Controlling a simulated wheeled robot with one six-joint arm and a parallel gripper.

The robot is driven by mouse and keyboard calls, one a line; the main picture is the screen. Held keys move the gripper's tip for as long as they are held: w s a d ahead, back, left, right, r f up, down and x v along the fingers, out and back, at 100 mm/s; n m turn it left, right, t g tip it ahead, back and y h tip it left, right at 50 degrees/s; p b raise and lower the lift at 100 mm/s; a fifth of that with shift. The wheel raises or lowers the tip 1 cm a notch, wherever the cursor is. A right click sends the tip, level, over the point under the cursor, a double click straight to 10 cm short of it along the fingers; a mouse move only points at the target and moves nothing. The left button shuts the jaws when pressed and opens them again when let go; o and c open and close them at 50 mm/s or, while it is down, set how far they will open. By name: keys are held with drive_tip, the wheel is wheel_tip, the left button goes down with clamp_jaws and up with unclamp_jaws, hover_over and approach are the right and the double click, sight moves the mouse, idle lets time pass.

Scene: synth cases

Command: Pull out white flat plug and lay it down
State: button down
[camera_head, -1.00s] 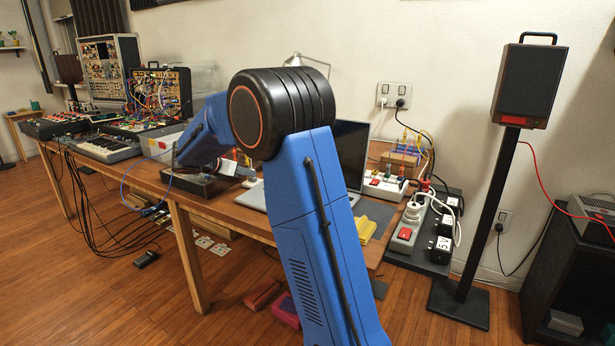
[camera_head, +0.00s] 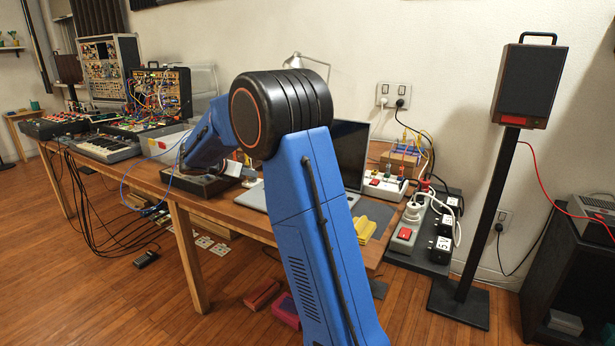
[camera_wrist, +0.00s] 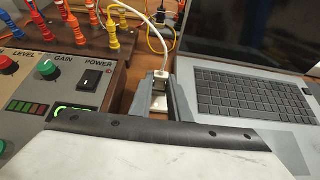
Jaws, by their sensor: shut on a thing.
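In the wrist view the white flat plug (camera_wrist: 161,76) sits between the two grey fingers of my gripper (camera_wrist: 162,88), which is shut on it. A white cable rises from the plug and curves away to the upper left. A narrow white socket piece with dark parts (camera_wrist: 158,102) shows just below the plug, between the fingers. I cannot tell whether the plug's pins are in it.
A laptop (camera_wrist: 258,95) lies close right of the fingers. A panel with knobs and a power switch (camera_wrist: 93,80) is close left. Coloured cables (camera_wrist: 110,25) stand behind. In the head view a power strip (camera_head: 408,232) stands beyond the table's right end.

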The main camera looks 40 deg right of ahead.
drive_tip(key=shift+r, duration=0.1)
drive_tip(key=shift+r, duration=0.35)
drive_tip(key=shift+r, duration=1.4)
drive_tip(key=shift+a, duration=0.1)
